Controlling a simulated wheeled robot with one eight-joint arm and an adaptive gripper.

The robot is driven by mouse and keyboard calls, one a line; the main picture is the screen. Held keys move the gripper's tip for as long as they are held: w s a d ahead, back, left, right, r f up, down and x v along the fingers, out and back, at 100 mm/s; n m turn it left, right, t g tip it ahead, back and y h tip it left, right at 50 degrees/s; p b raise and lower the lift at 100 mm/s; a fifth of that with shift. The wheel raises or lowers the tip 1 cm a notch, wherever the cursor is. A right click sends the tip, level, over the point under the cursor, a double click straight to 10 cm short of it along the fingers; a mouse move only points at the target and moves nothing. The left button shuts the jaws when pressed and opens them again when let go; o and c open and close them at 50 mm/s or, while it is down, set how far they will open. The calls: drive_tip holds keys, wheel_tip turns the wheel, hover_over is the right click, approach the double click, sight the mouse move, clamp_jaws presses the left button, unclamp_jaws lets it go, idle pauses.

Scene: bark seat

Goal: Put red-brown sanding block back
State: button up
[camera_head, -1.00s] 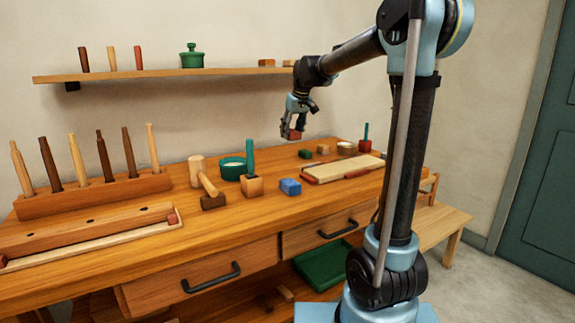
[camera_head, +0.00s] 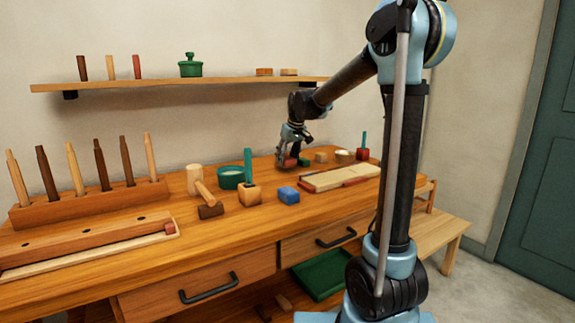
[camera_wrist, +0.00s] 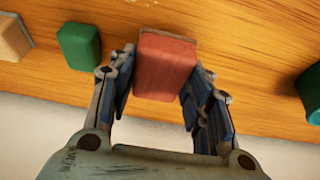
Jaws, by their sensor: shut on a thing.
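The red-brown sanding block (camera_wrist: 165,65) is between the fingers of my gripper (camera_wrist: 160,85) in the wrist view, with a finger along each side. In the head view my gripper (camera_head: 290,160) is low over the back of the workbench (camera_head: 230,240), with the block (camera_head: 287,161) partly hidden by the fingers. I cannot tell whether the block touches the bench top. A green block (camera_wrist: 79,46) and a tan block (camera_wrist: 12,38) lie in a row beside it, and they also show just right of my gripper in the head view.
A blue block (camera_head: 288,195) and a pale board (camera_head: 340,177) lie in front of my gripper. A shelf (camera_head: 180,83) runs along the wall above.

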drive_tip(key=shift+f, duration=1.1)
drive_tip(key=shift+f, duration=0.1)
drive_tip(key=o, duration=1.1)
drive_tip(key=v, duration=1.2)
